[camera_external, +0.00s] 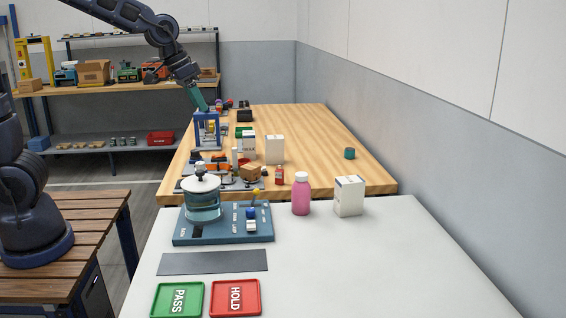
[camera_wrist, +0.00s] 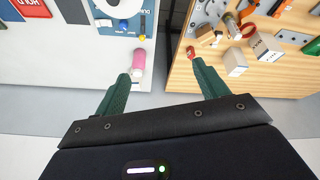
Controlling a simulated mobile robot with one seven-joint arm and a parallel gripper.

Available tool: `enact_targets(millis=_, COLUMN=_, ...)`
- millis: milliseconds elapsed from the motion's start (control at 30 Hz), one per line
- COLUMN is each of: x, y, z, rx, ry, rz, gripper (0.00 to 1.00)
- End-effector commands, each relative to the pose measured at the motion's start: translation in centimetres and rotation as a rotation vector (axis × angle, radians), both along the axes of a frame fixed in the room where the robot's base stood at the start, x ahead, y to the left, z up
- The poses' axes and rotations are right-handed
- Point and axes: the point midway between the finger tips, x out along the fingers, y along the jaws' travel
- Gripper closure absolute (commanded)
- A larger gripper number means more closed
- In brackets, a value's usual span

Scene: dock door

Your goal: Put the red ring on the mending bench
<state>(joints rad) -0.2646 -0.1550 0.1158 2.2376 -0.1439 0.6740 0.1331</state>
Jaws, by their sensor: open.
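My gripper (camera_external: 196,98) hangs high at the left in the external view, its green fingers pointing down in front of the wooden bench. In the wrist view my gripper (camera_wrist: 163,82) is open, with nothing between the fingers.
The white table (camera_external: 350,265) carries a pink bottle (camera_external: 301,195), a white box (camera_external: 349,196), a blue test base (camera_external: 190,237), and PASS (camera_external: 177,299) and HOLD (camera_external: 235,298) trays.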

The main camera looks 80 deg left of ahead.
Motion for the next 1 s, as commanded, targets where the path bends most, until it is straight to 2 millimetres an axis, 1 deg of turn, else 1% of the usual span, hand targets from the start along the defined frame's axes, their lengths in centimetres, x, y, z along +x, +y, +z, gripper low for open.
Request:
enact_targets(millis=33, x=-1.1, y=-1.6, z=0.8, rx=0.002, ry=-0.006, rz=-0.024, gripper=0.27)
enact_targets(millis=167, x=-4.2, y=-5.2, z=2.2, rx=0.007, ry=-0.005, rz=-0.079, gripper=0.27)
enact_targets(millis=200, x=-5.2, y=-6.2, z=2.5, rx=0.009, ry=-0.004, rz=-0.095, gripper=0.27)
enact_targets(millis=267, x=-6.7, y=-7.6, z=2.9, rx=0.013, ry=-0.004, rz=-0.12, gripper=0.27)
enact_targets(millis=300, x=-7.8, y=-8.6, z=3.1, rx=0.015, ry=-0.004, rz=-0.135, gripper=0.27)
enact_targets(millis=367, x=-9.4, y=-9.9, z=3.4, rx=0.022, ry=-0.002, rz=-0.16, gripper=0.27)
enact_targets(millis=500, x=-13.3, y=-12.5, z=3.8, rx=0.036, ry=0.0, rz=-0.212, gripper=0.27)
enact_targets(millis=700, x=-18.5, y=-15.3, z=3.6, rx=0.064, ry=0.002, rz=-0.278, gripper=0.27)
enact_targets(millis=800, x=-20.5, y=-16.1, z=3.2, rx=0.078, ry=0.004, rz=-0.303, gripper=0.27)
enact_targets(millis=900, x=-21.8, y=-16.6, z=3.0, rx=0.087, ry=0.006, rz=-0.316, gripper=0.27)
enact_targets(millis=1000, x=-22.5, y=-16.8, z=2.8, rx=0.09, ry=0.007, rz=-0.323, gripper=0.27)
